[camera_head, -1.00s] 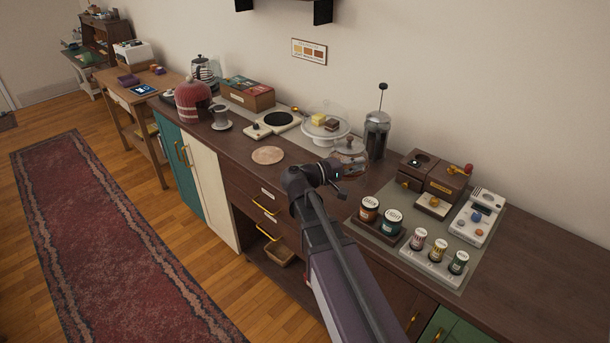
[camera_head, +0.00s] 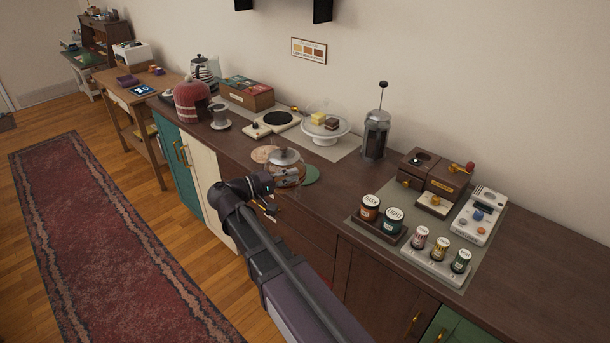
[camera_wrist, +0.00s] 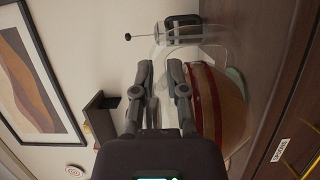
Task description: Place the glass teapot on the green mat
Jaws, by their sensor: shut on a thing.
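The glass teapot (camera_head: 285,176) has a clear body with reddish-brown tea and a pale lid. My gripper (camera_head: 270,190) is shut on it from the front left. In the wrist view, the fingers (camera_wrist: 162,88) are close together beside the teapot's glass body (camera_wrist: 222,115); the gripped part is mostly hidden between them. The round green mat (camera_head: 312,175) lies on the dark wooden counter, partly hidden behind the teapot. A sliver of the mat also shows beyond the teapot in the wrist view (camera_wrist: 236,76). I cannot tell the exact gap between the teapot and the counter.
A round cork-coloured mat (camera_head: 264,153) lies just left of the teapot. A cake stand (camera_head: 325,133) and a French press (camera_head: 375,135) stand behind. A hot plate (camera_head: 277,122) is farther left. Jars (camera_head: 370,208) stand to the right, with bare counter (camera_head: 335,190) between.

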